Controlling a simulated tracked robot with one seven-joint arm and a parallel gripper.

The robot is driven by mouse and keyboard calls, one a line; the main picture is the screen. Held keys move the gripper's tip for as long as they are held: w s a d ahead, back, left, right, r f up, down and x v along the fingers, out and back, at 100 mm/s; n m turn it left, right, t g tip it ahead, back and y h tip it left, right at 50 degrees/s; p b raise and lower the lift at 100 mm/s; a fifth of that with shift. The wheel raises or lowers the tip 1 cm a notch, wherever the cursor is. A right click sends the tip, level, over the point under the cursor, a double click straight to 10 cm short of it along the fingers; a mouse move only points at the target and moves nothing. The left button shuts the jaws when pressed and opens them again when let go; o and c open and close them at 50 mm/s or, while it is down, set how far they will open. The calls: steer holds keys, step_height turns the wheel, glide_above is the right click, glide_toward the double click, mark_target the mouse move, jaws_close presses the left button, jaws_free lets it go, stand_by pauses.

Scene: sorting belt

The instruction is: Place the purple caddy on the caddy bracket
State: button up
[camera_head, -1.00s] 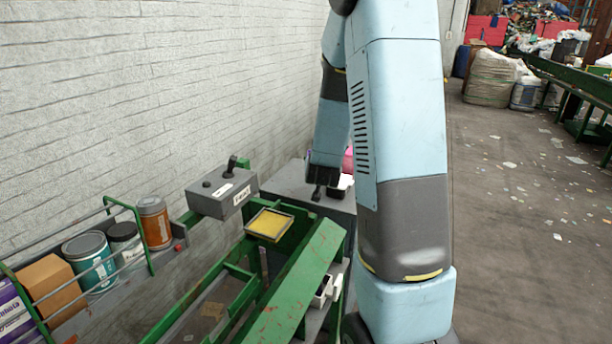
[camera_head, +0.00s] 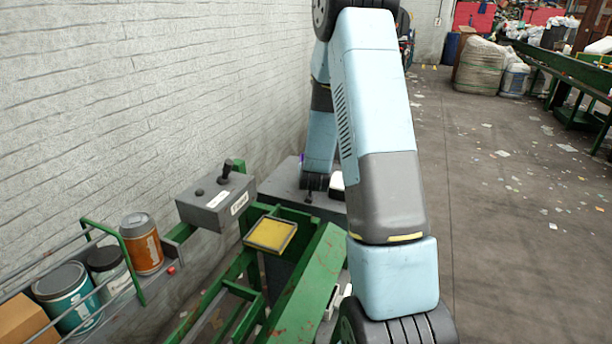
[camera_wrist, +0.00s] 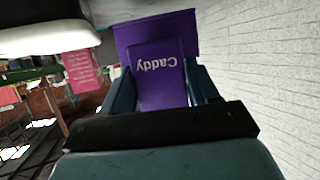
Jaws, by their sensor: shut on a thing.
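The purple caddy (camera_wrist: 158,75), with the word "Caddy" on its face, fills the upper middle of the wrist view. My gripper (camera_wrist: 163,90) is shut on it, with one dark finger on each side. In the head view only a small purple sliver of the caddy (camera_head: 302,158) shows beside my wrist. My wrist is above a grey surface (camera_head: 280,182) by the wall, behind the green frame; my arm hides much of that area. I cannot make out the caddy bracket in either view.
A grey control box (camera_head: 217,198) with a lever and a yellow-filled tray (camera_head: 270,234) stand near the green frame (camera_head: 305,282). Cans stand on a railed shelf at left. The wrist view shows a pink labelled panel (camera_wrist: 82,70) and a white object (camera_wrist: 40,38).

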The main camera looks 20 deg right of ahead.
steer(key=shift+w+a+f, duration=0.2)
steer(key=shift+w+f, duration=0.25)
steer(key=shift+f, duration=0.1)
steer(key=f, duration=0.3)
steer(key=shift+w+a+f, duration=0.1)
steer(key=shift+w, duration=0.1)
steer(key=shift+s+f, duration=0.2)
steer(key=shift+f, duration=0.15)
